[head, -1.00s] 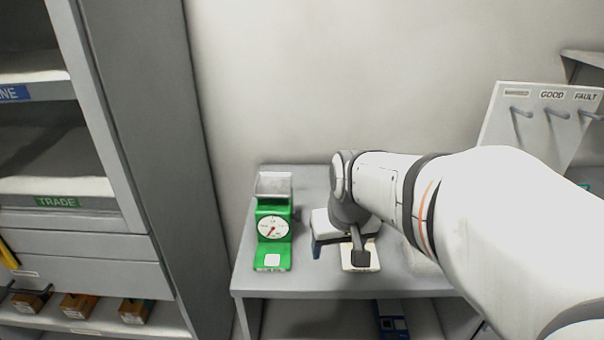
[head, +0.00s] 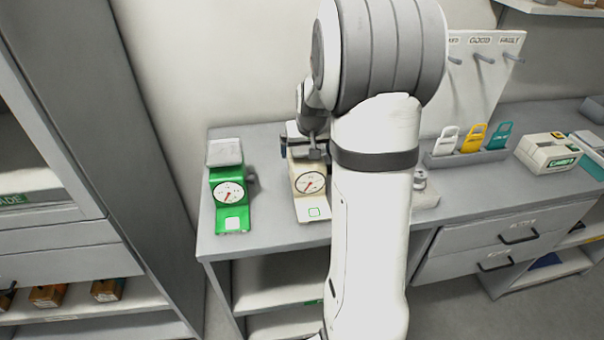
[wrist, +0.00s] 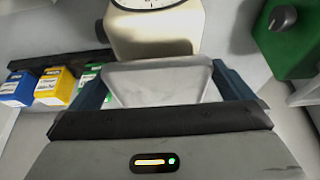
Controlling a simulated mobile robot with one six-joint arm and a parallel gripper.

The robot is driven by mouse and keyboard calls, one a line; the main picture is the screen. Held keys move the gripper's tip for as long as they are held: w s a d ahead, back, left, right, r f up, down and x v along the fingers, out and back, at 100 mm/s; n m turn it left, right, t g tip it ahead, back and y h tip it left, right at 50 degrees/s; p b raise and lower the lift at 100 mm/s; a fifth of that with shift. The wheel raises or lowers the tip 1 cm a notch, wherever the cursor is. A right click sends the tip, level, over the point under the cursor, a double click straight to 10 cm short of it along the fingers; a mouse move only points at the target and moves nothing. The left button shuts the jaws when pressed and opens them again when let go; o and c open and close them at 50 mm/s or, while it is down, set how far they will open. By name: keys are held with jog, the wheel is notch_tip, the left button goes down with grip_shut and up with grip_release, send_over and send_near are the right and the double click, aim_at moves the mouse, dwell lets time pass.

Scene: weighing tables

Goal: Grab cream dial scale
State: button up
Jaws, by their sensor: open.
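The cream dial scale (head: 309,183) stands on the grey table, its white dial facing the front. My arm hides its top and right side in the head view. In the wrist view its cream body (wrist: 155,36) is at the top, with its metal pan (wrist: 160,84) below it. My gripper (wrist: 163,75) is open, with one finger on each side of the pan. I cannot tell whether the fingers touch it. In the head view my gripper (head: 297,146) is at the scale's top, mostly hidden.
A green dial scale (head: 231,200) stands to the left, a small gap away; it also shows in the wrist view (wrist: 290,45). A rack (head: 470,157) with white, yellow and teal tags and a cream labelled device (head: 548,152) are to the right. A grey cabinet is at left.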

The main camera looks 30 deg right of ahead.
jog(key=shift+x, duration=1.55)
jog(key=shift+s, duration=0.1)
jog(key=c, duration=1.8)
jog(key=shift+r, duration=0.1)
jog(key=shift+c, duration=0.6)
jog(key=shift+r, duration=0.1)
